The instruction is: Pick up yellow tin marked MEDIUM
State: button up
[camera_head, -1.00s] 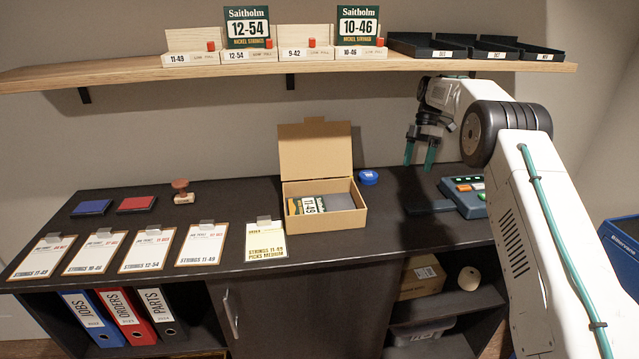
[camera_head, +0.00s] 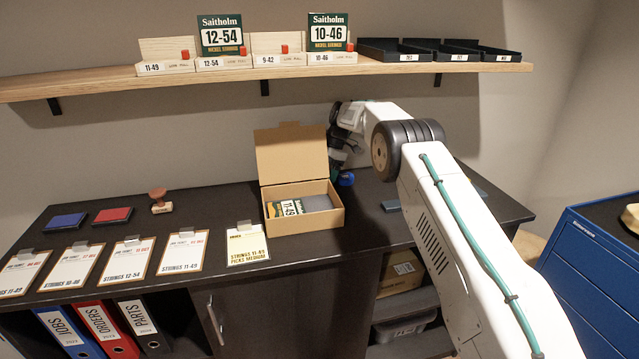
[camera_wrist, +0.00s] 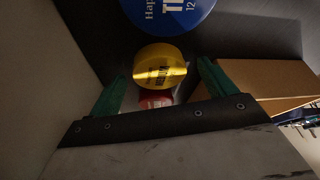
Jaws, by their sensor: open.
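The yellow tin (camera_wrist: 160,68) shows in the wrist view as a round lid with dark lettering that seems to read MEDIUM. My gripper (camera_wrist: 161,72) is open, with one green finger on each side of the yellow tin and a visible gap to each. A blue tin (camera_wrist: 168,12) is just beyond it, and a red tin (camera_wrist: 156,100) is just nearer, partly hidden by the gripper body. In the head view my gripper is at the back of the bench, mostly hidden by my arm, by the blue tin (camera_head: 346,180). The yellow tin cannot be made out there.
An open cardboard box (camera_head: 335,212) with string packs stands left of my gripper; its side also shows in the wrist view (camera_wrist: 262,78). The wall rises close behind the bench. A shelf (camera_head: 400,70) runs above. Clipboards (camera_head: 183,252) lie along the front left.

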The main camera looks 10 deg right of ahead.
jog(key=c, duration=1.1)
jog(key=shift+o, duration=0.2)
jog(key=shift+r, duration=0.1)
